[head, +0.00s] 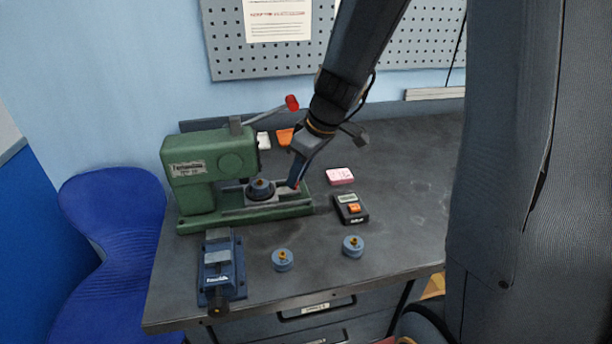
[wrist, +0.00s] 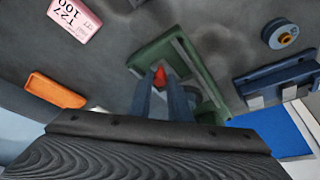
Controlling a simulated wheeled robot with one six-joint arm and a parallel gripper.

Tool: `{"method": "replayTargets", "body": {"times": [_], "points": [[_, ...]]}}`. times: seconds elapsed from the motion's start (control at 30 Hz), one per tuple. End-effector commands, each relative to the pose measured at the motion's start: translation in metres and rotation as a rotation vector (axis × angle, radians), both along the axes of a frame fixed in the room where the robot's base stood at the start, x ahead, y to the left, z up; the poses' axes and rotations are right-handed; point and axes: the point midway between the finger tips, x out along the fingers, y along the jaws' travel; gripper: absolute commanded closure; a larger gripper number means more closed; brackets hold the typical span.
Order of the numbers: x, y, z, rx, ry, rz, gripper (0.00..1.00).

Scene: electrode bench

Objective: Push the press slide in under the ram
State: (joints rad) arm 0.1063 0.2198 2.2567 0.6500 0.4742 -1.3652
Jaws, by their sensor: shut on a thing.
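The green press (head: 190,168) stands at the back left of the bench, its lever with a red knob (head: 291,102) raised to the right. The grey press slide (head: 278,196) lies on the rails of its base, carrying a round blue-grey piece with an orange-brown top (head: 261,187). The piece sits at the right edge of the press head, mostly right of it. My gripper (head: 295,183) is at the slide's right end. In the wrist view, the fingers (wrist: 163,88) are shut on a small red part (wrist: 160,75), seemingly the slide's handle; the slide itself is largely hidden there.
A blue vise (head: 220,268) stands in front of the press. Two round blue-grey pieces (head: 283,260) (head: 353,246) stand near the front edge. A dark meter (head: 351,208) and a pink block (head: 340,176) lie to the right. The right bench is clear.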

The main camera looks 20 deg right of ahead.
Motion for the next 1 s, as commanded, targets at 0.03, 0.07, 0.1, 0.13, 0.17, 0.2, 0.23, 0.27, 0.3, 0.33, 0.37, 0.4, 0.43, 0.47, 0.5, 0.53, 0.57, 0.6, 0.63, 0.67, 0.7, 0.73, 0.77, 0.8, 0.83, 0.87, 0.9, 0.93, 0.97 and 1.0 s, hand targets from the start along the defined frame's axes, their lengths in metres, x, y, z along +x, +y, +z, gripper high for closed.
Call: {"method": "replayTargets", "body": {"times": [0.03,0.07,0.1,0.13,0.17,0.2,0.23,0.27,0.3,0.33,0.37,0.4,0.43,0.47,0.5,0.53,0.57,0.6,0.63,0.67,0.7,0.73,0.77,0.8,0.83,0.87,0.9,0.93,0.97,1.0], "points": [[0.001,0.008,-0.001,0.000,-0.002,0.003,1.00],[0.002,0.012,0.000,0.000,-0.002,0.003,1.00],[0.002,0.017,0.000,0.000,-0.003,0.004,1.00],[0.002,0.021,0.000,0.000,-0.003,0.004,1.00],[0.003,0.025,0.000,0.000,-0.003,0.005,1.00],[0.003,0.030,0.000,0.000,-0.003,0.005,1.00],[0.003,0.032,0.000,0.000,-0.003,0.005,1.00],[0.003,0.035,0.000,0.000,-0.003,0.005,1.00],[0.003,0.037,0.000,0.000,-0.002,0.003,1.00],[0.003,0.038,0.001,0.001,-0.002,0.003,1.00],[0.003,0.039,0.001,0.001,-0.001,0.002,1.00],[0.003,0.039,0.001,0.001,-0.001,0.002,1.00],[0.003,0.040,0.001,0.001,-0.001,0.002,1.00],[0.003,0.040,0.001,0.001,-0.002,0.003,1.00],[0.003,0.041,0.001,0.002,-0.002,0.004,1.00],[0.003,0.041,0.001,0.002,-0.002,0.004,1.00],[0.003,0.042,0.001,0.003,-0.001,0.005,1.00],[0.003,0.042,0.001,0.003,-0.002,0.006,1.00],[0.003,0.042,0.001,0.003,-0.001,0.006,1.00],[0.003,0.042,0.001,0.003,-0.001,0.006,0.80],[0.003,0.042,0.001,0.003,-0.001,0.006,0.73],[0.003,0.042,0.001,0.003,-0.001,0.006,0.68],[0.003,0.042,0.001,0.003,-0.002,0.006,0.65],[0.003,0.040,0.001,0.002,-0.001,0.004,0.65],[0.003,0.040,0.001,0.002,-0.001,0.003,0.65],[0.003,0.039,0.001,0.002,-0.001,0.003,0.65],[0.003,0.039,0.001,0.002,-0.001,0.001,0.65],[0.003,0.039,0.001,0.002,-0.001,0.000,0.65],[0.003,0.038,0.001,0.002,-0.001,0.000,0.65],[0.003,0.038,0.001,0.001,-0.002,0.000,0.65]]}}
